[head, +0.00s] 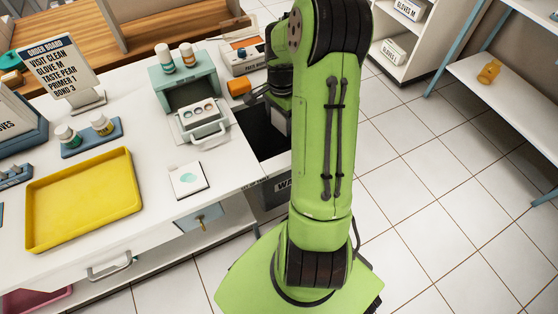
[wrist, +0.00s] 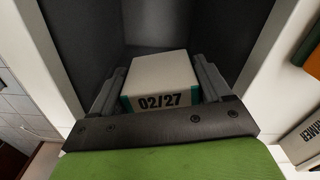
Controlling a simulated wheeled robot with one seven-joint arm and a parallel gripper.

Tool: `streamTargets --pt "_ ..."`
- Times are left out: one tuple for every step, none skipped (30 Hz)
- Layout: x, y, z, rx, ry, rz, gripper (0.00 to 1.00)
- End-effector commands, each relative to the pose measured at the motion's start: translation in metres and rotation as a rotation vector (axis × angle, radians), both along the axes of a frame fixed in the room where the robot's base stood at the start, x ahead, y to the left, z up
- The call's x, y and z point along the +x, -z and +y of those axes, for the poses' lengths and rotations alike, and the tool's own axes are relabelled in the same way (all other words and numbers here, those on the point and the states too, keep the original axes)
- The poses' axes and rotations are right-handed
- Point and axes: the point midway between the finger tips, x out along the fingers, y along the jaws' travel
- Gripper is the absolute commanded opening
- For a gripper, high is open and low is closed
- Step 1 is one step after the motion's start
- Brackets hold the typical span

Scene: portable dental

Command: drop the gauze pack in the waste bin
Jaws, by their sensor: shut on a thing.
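A white pack with teal edges and the print "02/27" (wrist: 161,80) sits between my two fingers in the wrist view; I take it for the gauze pack. My gripper (wrist: 160,72) is shut on it, one finger against each side. The dark interior of the waste bin (wrist: 92,30) surrounds the pack in that view. In the head view the bin's dark opening (head: 259,132) lies beside the counter's right edge, partly hidden by my arm. A pale part of the pack (head: 279,121) shows there over the opening.
The white counter (head: 225,170) borders the bin on the left. On it stand a teal unit (head: 165,85), a small white dish unit (head: 203,122), an orange block (head: 239,86) and a yellow tray (head: 85,195). The tiled floor at right is clear.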

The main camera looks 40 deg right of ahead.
Motion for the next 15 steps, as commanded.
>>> streamTargets --pt "0.0001 -0.0014 0.0 0.0 0.0 -0.001 0.49" --pt "0.0002 -0.0016 0.0 0.0 0.0 -0.001 0.49" --pt "0.0002 -0.0017 0.0 0.0 0.0 -0.001 0.81" --pt "0.0002 -0.0018 0.0 0.0 -0.001 -0.001 0.85" --pt "0.0002 -0.0018 0.0 0.0 -0.001 -0.001 0.9" --pt "0.0002 -0.0018 0.0 0.0 -0.001 -0.001 0.96" --pt "0.0002 -0.0018 0.0 0.0 -0.001 -0.001 1.0" --pt "0.0002 -0.0018 0.0 0.0 -0.001 -0.001 1.0" --pt "0.0002 -0.0018 0.0 0.0 -0.001 -0.001 1.0" --pt "0.0002 -0.0018 0.0 0.0 -0.001 -0.001 1.0" --pt "0.0002 -0.0018 0.0 0.0 -0.001 -0.001 1.0" --pt "0.0002 -0.0018 0.0001 0.0 -0.001 -0.001 1.0" --pt "0.0003 -0.0023 0.0 0.0 -0.001 -0.001 1.0" --pt "0.0003 -0.0035 0.0 -0.001 -0.001 -0.001 1.0" --pt "0.0005 -0.007 -0.0002 -0.001 -0.001 -0.002 1.0"
